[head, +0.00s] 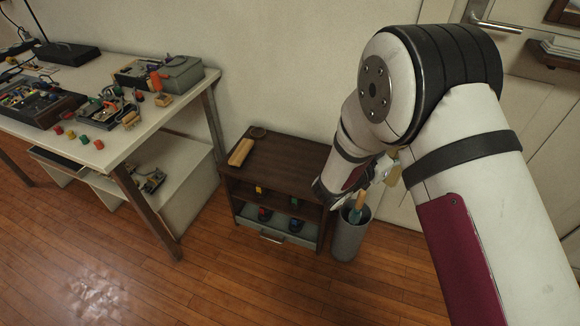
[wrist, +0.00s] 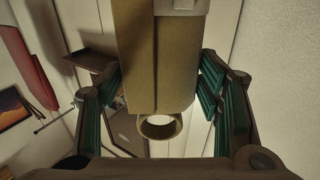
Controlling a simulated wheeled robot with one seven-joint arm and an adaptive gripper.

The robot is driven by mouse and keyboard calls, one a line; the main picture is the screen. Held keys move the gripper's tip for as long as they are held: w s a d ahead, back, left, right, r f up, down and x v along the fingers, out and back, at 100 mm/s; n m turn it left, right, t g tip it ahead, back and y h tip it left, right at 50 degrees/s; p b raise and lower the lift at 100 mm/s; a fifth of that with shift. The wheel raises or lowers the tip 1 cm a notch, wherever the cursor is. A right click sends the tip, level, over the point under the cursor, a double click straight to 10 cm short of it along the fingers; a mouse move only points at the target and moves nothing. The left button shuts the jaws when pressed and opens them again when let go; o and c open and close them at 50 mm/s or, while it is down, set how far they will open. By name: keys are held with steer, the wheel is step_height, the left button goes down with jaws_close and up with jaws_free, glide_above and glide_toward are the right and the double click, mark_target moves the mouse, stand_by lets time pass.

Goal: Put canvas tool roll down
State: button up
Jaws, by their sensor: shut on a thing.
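The canvas tool roll (wrist: 140,60) is a khaki, long shape with a seam down its length and a pale patch near the top. It fills the middle of the wrist view, between the green-padded fingers of my gripper (wrist: 158,95), which is shut on it. A round tan ring shows at its lower end. In the head view my arm hides most of the gripper, and only a small yellowish piece shows near the wrist. The roll is held in the air, right of the small dark cabinet (head: 292,155).
A cluttered workbench (head: 140,140) is at left.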

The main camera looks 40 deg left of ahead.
steer(key=s+a+f+n+y+b, duration=0.2)
steer(key=s+a+f+y+b, duration=0.15)
steer(key=a+f+b, duration=0.35)
steer(key=s+a+f+n+t+y+b, duration=0.1)
steer(key=s+a+f+n+y+b, duration=0.2)
steer(key=a+b, duration=0.5)
steer(key=s+a+f+n+y+b, duration=0.1)
steer(key=s+a+f+y+b, duration=0.25)
steer(key=a+f, duration=0.5)
steer(key=w+a+f+b, duration=0.1)
steer(key=w+a+b, duration=0.2)
steer(key=w, duration=0.4)
steer(key=w+a+f+b, duration=0.2)
steer(key=w+b, duration=0.2)
steer(key=w, duration=0.4)
steer(key=shift+a+f, duration=0.25)
steer(key=shift+a, duration=0.15)
steer(key=shift+s, duration=0.1)
steer(key=o, duration=1.7)
steer(key=shift+f, duration=0.2)
steer(key=shift+r, duration=0.1)
